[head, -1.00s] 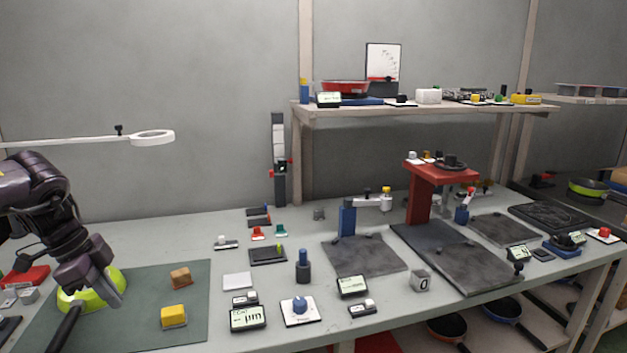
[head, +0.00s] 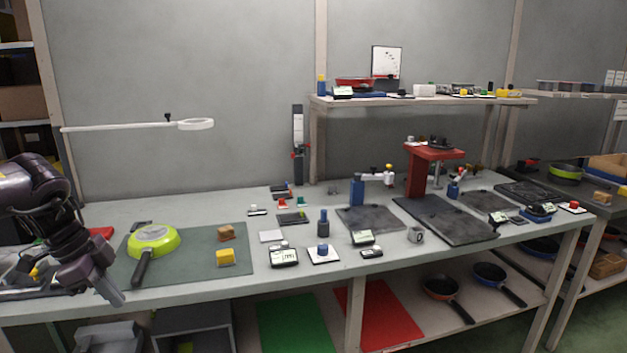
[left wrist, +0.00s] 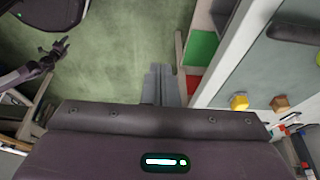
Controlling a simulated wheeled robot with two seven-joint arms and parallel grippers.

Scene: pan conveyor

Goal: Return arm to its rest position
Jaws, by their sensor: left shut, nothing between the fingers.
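My left gripper (head: 112,290) is shut and empty in the head view, at the table's front left edge, left of the pan's handle tip. Its closed fingers also show in the left wrist view (left wrist: 160,85), over the green floor. The green frying pan (head: 153,240) rests on the dark green mat (head: 196,240), its black handle pointing towards the front edge. The gripper is apart from the pan. In the left wrist view a dark arm of mine shows at the left; its jaw state is too small to tell. The right gripper does not show in the head view.
On the mat, right of the pan, lie a yellow block (head: 226,258) and a brown block (head: 226,233). A white arm with a ring (head: 196,124) reaches over the table's back. Green (head: 298,322) and red (head: 385,312) mats lie on the lower shelf. Open floor lies in front.

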